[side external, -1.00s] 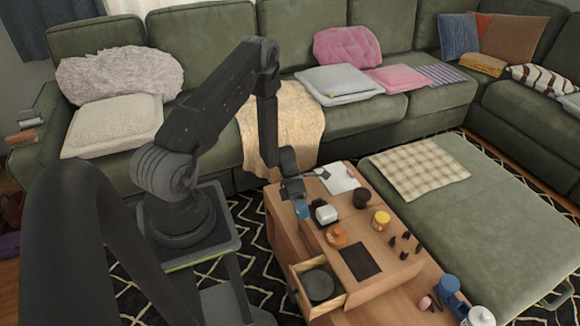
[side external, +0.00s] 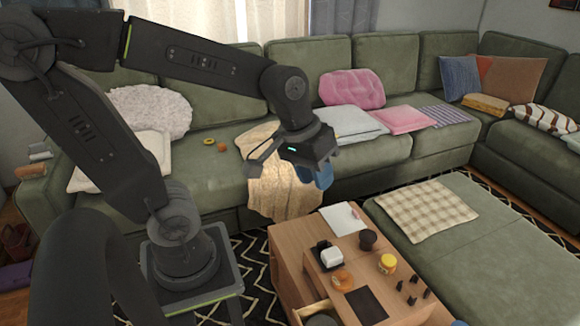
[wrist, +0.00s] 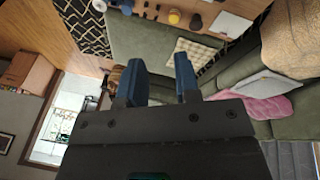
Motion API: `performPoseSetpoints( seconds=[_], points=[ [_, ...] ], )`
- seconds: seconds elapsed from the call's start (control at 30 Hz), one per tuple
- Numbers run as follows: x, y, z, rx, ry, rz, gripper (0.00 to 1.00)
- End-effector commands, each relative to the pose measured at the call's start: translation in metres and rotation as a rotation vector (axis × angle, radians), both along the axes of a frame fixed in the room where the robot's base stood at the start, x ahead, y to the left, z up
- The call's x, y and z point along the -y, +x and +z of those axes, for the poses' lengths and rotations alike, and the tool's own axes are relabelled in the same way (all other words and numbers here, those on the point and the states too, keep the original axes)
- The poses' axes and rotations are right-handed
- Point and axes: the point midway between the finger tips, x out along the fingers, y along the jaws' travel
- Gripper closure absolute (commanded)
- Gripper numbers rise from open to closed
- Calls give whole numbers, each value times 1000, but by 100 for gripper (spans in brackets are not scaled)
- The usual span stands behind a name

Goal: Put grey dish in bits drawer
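A dark grey round dish (side external: 320,321) lies inside the open drawer (side external: 306,311) at the bottom edge of the side view. Only the far part of the dish and drawer shows; the picture edge cuts off the rest. My gripper (side external: 322,178) is high up, in front of the sofa and above the wooden table (side external: 291,243), well apart from the dish. In the wrist view, the two blue fingers of my gripper (wrist: 160,75) stand apart with nothing held between them. Neither dish nor drawer can be made out in the wrist view.
The tabletop holds a white block in a black holder (side external: 331,257), a brown cup (side external: 368,239), a yellow jar (side external: 387,263), an orange item (side external: 343,280), a black mat (side external: 367,305), several small black pieces (side external: 413,289) and a clipboard (side external: 342,219). Air around my gripper is clear.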

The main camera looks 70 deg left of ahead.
Motion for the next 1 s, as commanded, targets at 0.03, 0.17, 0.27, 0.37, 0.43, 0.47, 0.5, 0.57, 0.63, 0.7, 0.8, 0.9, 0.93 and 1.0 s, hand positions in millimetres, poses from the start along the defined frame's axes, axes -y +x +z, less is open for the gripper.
performPoseSetpoints(
  seconds=[0.03,0.17,0.27,0.37,0.43,0.47,0.5,0.57,0.63,0.7,0.8,0.9,0.93,1.0],
  points=[
    [4,-13,10,58,52,-86,70],
    [7,-36,24,152,164,-249,70],
    [7,-46,29,195,220,-323,70],
    [7,-51,31,215,247,-357,70],
    [7,-52,31,218,252,-365,70],
    [7,-52,31,218,253,-366,70],
    [7,-52,31,218,252,-365,70],
    [7,-51,31,217,252,-365,70],
    [7,-51,31,217,251,-364,70],
    [7,-51,31,217,250,-363,70],
    [7,-51,31,217,250,-362,70],
    [7,-51,31,217,250,-361,70],
    [7,-51,31,217,250,-361,70],
    [7,-51,31,217,250,-361,70]
  ],
)
